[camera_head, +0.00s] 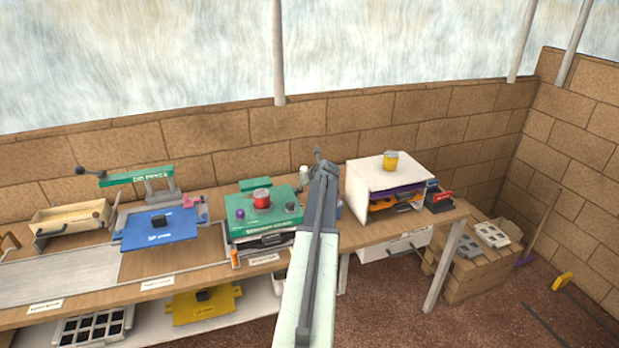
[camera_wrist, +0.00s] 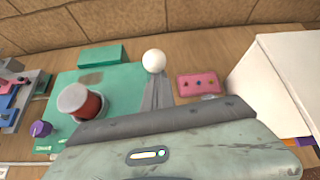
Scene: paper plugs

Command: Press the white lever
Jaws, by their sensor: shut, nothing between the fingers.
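The white lever shows as a round white knob (camera_wrist: 153,61) in the wrist view, at the right edge of the green machine (camera_wrist: 120,78). In the head view the pale knob (camera_head: 304,172) stands just left of my arm's far end. My gripper (camera_wrist: 158,84) is shut and empty, its grey fingers pointing at the knob. The knob appears right at the fingertips in the wrist view; I cannot tell whether they touch. The lever's shaft is hidden behind my fingers.
A pink card (camera_wrist: 199,84) lies to the right. A blue press (camera_head: 160,229) is left.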

